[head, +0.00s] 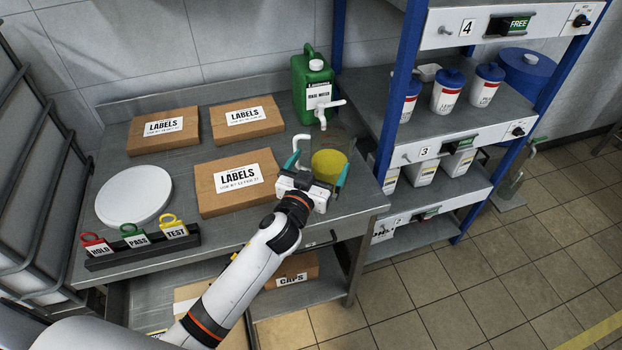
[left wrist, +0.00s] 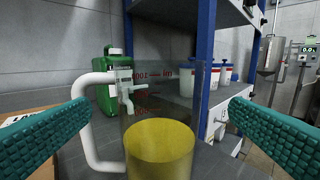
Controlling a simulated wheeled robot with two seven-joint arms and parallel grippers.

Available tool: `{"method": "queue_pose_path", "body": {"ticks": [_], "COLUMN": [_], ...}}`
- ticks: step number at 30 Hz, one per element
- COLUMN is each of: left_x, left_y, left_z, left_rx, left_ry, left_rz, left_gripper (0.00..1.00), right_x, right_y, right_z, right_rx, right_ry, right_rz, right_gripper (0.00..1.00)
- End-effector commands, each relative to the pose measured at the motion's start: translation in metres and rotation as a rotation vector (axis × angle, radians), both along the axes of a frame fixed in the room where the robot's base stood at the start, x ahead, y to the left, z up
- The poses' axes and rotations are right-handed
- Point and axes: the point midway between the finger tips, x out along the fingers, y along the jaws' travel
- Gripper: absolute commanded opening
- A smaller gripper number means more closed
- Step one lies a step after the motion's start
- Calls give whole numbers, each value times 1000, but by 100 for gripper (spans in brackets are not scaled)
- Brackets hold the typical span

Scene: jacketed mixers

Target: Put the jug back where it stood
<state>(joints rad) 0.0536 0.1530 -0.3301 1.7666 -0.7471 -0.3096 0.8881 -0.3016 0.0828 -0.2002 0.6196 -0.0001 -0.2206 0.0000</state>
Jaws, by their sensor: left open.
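The jug (head: 329,164) is a clear measuring jug with yellow liquid in it and a white handle. It stands upright on the steel bench near its right end, in front of the green rinse water canister (head: 314,86). My left gripper (head: 318,176) is open, with its teal fingers on either side of the jug. The canister's white tap shows behind the jug. My right gripper is not in view.
Cardboard LABELS boxes (head: 235,182) lie on the bench (head: 185,225), with a round white disc (head: 134,196) and a rack of HOLD, PASS and TEST tags (head: 140,250). A blue-posted shelf unit (head: 404,80) with white tubs stands close at right.

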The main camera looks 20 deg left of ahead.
Motion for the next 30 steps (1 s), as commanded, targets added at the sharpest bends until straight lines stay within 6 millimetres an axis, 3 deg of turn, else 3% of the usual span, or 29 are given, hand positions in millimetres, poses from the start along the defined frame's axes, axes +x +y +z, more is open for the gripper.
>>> {"method": "queue_pose_path", "body": {"ticks": [3,9,30], "left_x": [-25,-47,-52], "left_y": [3,6,6], "left_z": [-2,-1,0], "left_rx": [-1,-1,0], "left_ry": [2,1,0], "left_rz": [1,1,0], "left_gripper": [100,100,100], "right_x": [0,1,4], "right_y": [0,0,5], "right_z": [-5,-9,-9], "right_rx": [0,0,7], "right_ry": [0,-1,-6], "right_rz": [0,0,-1], "right_gripper": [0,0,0]}}
